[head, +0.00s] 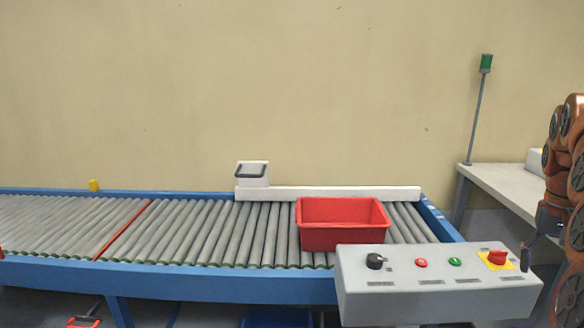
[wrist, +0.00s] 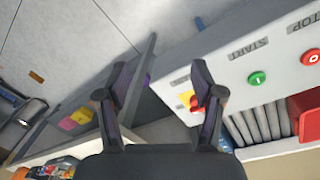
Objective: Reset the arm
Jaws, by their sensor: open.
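My gripper (wrist: 165,85) shows in the wrist view with its two dark fingers spread apart and nothing between them. In the head view my brown arm is at the right edge, and a dark part of the gripper (head: 530,243) hangs beside the right end of the control box (head: 400,290). Most of the gripper is cut off or hidden there.
A red bin (head: 340,240) sits on the roller conveyor (head: 190,230), behind the control box. A white table (head: 505,185) stands at the right, by a pole with a green lamp (head: 486,63). Pink and yellow items (wrist: 75,119) show at left in the wrist view.

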